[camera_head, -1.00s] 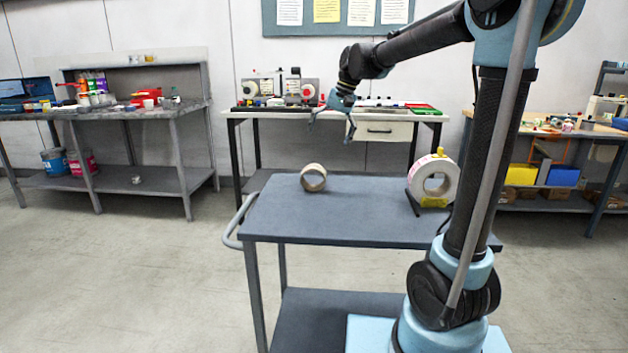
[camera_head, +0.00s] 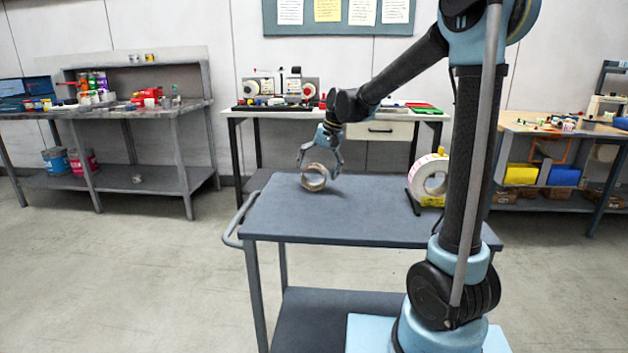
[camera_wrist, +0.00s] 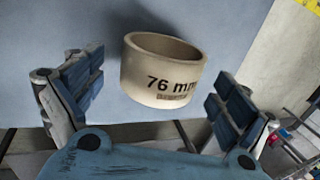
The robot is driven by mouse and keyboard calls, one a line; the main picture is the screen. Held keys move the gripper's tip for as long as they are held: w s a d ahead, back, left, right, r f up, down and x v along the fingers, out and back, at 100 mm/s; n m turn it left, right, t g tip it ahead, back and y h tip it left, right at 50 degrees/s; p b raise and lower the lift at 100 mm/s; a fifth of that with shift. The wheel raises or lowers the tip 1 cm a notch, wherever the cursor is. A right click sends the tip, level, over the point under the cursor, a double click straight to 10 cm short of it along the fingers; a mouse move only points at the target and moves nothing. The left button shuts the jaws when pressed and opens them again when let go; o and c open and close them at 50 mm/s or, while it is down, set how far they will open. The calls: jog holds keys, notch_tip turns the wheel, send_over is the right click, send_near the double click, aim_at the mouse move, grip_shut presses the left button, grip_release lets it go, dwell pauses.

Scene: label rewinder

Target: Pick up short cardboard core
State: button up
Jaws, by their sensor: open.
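The short cardboard core (camera_head: 314,184) is a tan ring standing on its rim on the grey cart top (camera_head: 370,222), near its far left part. In the wrist view the core (camera_wrist: 160,75) shows the print "76 mm" and its hollow inside. In the wrist view my gripper's (camera_wrist: 150,105) two fingers are spread wide, one to each side of the core, with gaps between. Whether either finger touches the core cannot be told in the head view.
A white label roll (camera_head: 431,176) on a dark stand with a yellow base is at the cart's right. A bench (camera_head: 372,114) with a small machine stands behind the cart. The cart top's middle is clear. A handle (camera_head: 238,220) sticks out at its left.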

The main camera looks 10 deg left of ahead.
jog(key=shift+x, duration=1.15)
jog(key=c, duration=1.2)
jog(key=shift+o, duration=0.2)
jog(key=shift+r, duration=0.15)
notch_tip(320, 180, up, 10)
jog(key=shift+f, duration=0.1)
